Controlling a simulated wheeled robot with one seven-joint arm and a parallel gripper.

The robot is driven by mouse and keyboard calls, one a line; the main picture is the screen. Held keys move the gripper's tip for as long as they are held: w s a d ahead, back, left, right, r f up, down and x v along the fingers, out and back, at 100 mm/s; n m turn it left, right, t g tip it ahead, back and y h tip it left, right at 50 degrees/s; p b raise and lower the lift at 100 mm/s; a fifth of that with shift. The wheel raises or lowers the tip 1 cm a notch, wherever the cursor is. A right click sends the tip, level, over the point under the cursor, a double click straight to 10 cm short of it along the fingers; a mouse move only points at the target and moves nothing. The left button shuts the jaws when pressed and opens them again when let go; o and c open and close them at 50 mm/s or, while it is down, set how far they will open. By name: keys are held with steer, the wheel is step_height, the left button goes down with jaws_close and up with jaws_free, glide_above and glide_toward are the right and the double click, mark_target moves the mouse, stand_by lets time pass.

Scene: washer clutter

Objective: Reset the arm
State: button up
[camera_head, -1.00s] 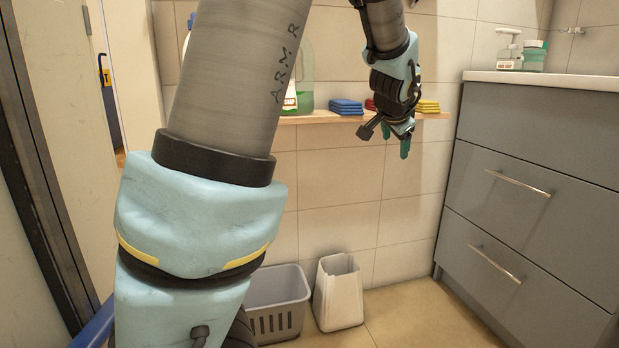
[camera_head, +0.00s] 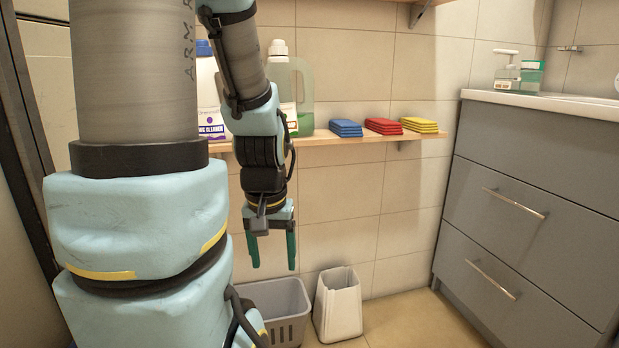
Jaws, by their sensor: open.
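My gripper (camera_head: 272,262) hangs from my arm left of the picture's middle, with its two green fingers pointing down. The fingers are apart with nothing between them. It is in front of the tiled wall, below the wooden shelf's level and above the grey basket (camera_head: 275,299). My large upper arm links fill the left side of the view and hide part of the wall and door frame.
The shelf (camera_head: 345,142) holds blue (camera_head: 346,128), red (camera_head: 383,126) and yellow (camera_head: 419,125) cloth stacks and cleaner bottles (camera_head: 303,95). A white bin (camera_head: 338,304) stands beside the basket. A grey drawer cabinet (camera_head: 530,200) is on the right. Open floor lies between bin and cabinet.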

step_height(320, 180, up, 38)
steer(key=p, duration=3.6)
steer(key=shift+w+p, duration=0.2)
steer(key=shift+p, duration=0.2)
